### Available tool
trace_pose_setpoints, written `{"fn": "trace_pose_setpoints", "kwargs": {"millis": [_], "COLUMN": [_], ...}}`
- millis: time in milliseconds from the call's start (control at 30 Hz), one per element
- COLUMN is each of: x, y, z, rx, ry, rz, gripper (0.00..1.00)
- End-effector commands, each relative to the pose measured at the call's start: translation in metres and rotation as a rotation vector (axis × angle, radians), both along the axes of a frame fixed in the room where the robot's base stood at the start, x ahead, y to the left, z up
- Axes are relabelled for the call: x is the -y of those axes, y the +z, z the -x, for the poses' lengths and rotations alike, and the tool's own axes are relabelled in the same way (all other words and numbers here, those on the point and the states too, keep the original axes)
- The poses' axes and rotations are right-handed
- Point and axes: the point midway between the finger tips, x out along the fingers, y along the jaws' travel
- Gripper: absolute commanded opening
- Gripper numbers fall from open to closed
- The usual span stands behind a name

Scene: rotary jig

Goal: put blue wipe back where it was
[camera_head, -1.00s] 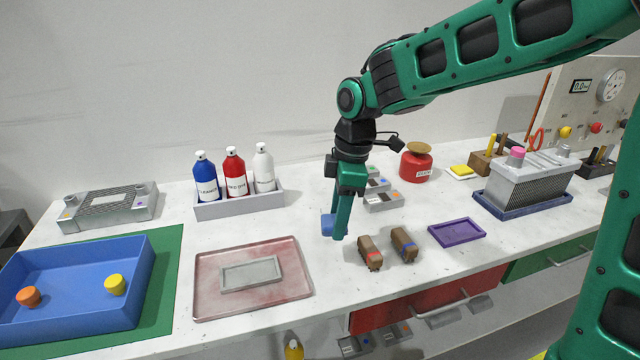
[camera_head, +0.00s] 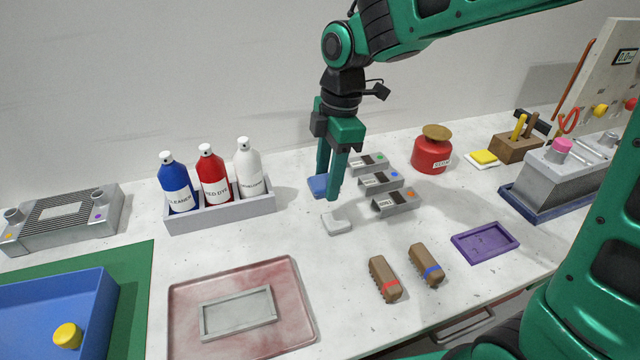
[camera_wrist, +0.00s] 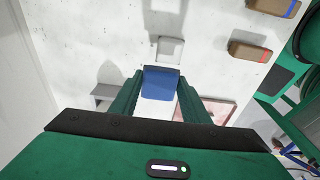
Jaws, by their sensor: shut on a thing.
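The blue wipe (camera_head: 317,186) is a small flat blue piece held between the fingers of my gripper (camera_head: 328,189). In the wrist view the wipe (camera_wrist: 161,82) spans the gap between the two green fingertips (camera_wrist: 158,84). A small whitish pad (camera_head: 336,223) lies on the bench just in front of the gripper; it also shows in the wrist view (camera_wrist: 170,48), apart from the wipe. The near finger hides part of the wipe in the head view. I cannot tell whether the wipe touches the bench.
A grey rack (camera_head: 238,208) with blue, red and white bottles stands to the left. Several small labelled grey blocks (camera_head: 381,180) lie close to the right. Two brown brushes (camera_head: 384,279) and a purple tray (camera_head: 485,243) are nearer the front. A reddish tray (camera_head: 290,322) is front left.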

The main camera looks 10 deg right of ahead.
Motion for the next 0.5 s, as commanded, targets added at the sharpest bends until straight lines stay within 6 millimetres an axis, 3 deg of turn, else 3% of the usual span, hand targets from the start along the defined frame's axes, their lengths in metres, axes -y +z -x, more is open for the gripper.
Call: {"fn": "trace_pose_setpoints", "kwargs": {"millis": [300,500], "x": [-0.001,0.000], "y": [-0.040,-0.056], "z": [-0.063,-0.091], "rx": [-0.005,-0.001], "ry": [0.004,0.004], "rz": [0.001,0.001], "gripper": [0.21,0.21]}}
